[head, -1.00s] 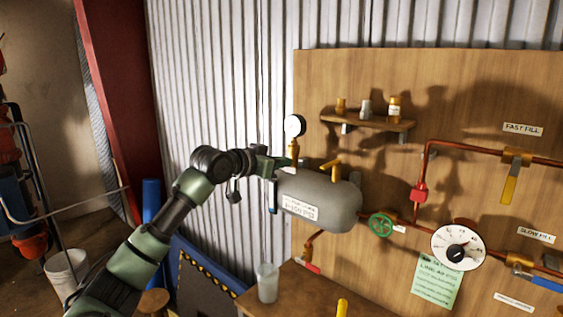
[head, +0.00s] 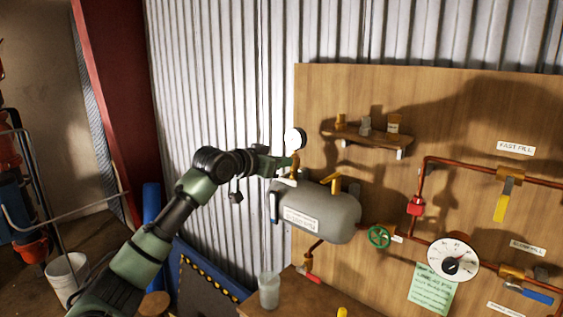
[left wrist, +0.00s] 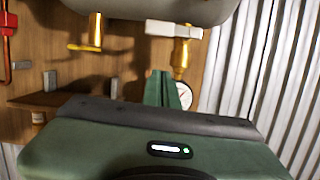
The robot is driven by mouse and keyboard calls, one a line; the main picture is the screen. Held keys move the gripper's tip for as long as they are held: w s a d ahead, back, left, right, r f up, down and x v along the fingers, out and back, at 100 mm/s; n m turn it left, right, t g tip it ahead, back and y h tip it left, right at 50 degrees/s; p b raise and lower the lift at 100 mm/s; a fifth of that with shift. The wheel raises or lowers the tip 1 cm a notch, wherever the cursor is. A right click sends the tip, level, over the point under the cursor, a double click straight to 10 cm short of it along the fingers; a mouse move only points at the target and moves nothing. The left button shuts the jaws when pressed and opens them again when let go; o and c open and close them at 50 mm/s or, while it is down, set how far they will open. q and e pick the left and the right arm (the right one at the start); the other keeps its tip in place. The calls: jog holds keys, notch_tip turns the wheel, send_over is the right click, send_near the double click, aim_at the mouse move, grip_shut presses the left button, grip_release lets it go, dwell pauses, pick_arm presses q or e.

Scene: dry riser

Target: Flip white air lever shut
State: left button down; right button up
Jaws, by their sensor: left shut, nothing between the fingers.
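The white lever (left wrist: 172,29) shows in the left wrist view, lying across a brass valve (left wrist: 182,55) beside the grey tank (left wrist: 150,8). That view appears upside down. My left gripper (left wrist: 160,88) is shut and empty, its fingers close to the lever and valve; I cannot tell whether they touch. In the head view the left gripper (head: 284,164) is at the left end of the grey tank (head: 318,212), next to the brass pipe under a small round gauge (head: 295,138). The lever is hard to make out there. My right gripper is not in view.
A wooden shelf (head: 368,142) with small fittings is above the tank. A yellow handle (head: 334,184) tops the tank. A green handwheel (head: 379,236), large dial (head: 453,259) and red pipes are to the right. A cup (head: 269,290) stands on the bench below.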

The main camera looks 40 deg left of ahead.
pick_arm(q)
jog(key=b+v, duration=0.6)
jog(key=v, duration=0.4)
